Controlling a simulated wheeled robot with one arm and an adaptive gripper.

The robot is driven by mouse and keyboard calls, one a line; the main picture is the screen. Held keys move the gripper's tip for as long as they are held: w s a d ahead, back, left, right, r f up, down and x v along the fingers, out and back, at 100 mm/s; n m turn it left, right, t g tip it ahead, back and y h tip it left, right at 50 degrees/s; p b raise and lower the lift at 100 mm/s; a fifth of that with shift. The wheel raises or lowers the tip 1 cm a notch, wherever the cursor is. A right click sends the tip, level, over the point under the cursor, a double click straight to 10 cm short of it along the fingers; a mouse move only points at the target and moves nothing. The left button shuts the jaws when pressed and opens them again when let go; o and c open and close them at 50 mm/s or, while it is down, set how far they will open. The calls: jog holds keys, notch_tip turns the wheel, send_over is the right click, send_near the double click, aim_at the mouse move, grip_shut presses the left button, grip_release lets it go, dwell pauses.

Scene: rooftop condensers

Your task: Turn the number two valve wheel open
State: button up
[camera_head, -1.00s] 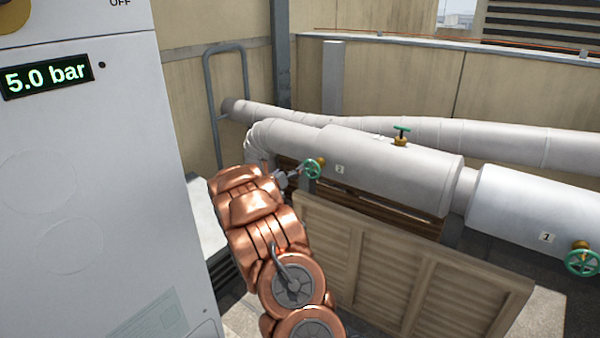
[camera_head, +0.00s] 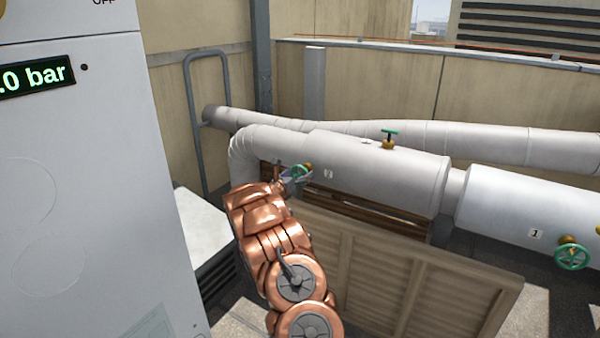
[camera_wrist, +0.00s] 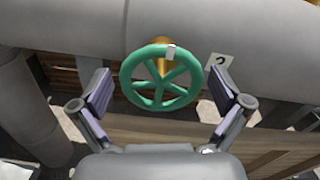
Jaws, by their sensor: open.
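The number two valve wheel (camera_wrist: 161,77) is a green spoked handwheel on a brass stem, with a small white mark on its upper rim. A plate reading 2 (camera_wrist: 219,61) sits beside it on the pipe. In the head view the wheel (camera_head: 299,171) is partly hidden by my gripper (camera_head: 290,182). In the wrist view my gripper (camera_wrist: 162,96) is open, with one finger on each side of the wheel. Gaps show between the fingers and the rim, and nothing is held. The depth between fingers and wheel is hard to judge.
A second green wheel (camera_head: 571,257) sits by plate 1 (camera_head: 536,233) at right. A small green-handled valve (camera_head: 389,138) tops the pipe. A louvred wooden panel (camera_head: 400,270) stands below the pipe. A grey cabinet (camera_head: 90,200) fills the left.

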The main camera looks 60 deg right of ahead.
jog(key=shift+d, duration=0.5)
jog(key=c, duration=1)
